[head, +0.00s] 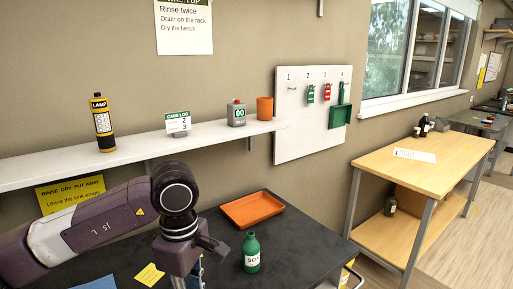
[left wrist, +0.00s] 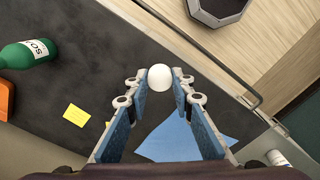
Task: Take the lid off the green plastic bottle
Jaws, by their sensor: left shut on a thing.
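The green bottle (head: 251,254) stands upright on the dark bench, with a white label and a neck green to the top. It also shows in the left wrist view (left wrist: 28,53), its neck cut off by the left edge. My left gripper (left wrist: 160,80) is shut on a white round piece (left wrist: 160,76) that looks like a lid, held between its fingertips. In the head view my left gripper (head: 194,281) is left of the bottle and apart from it, its fingers mostly hidden and cut off below. My right gripper is not in view.
An orange tray (head: 252,208) lies behind the bottle on the dark bench (head: 300,238). Yellow notes (head: 149,275) and a blue sheet or cloth (left wrist: 190,140) lie near my left gripper. A white shelf (head: 140,152) runs above. A wooden table (head: 435,155) stands at right.

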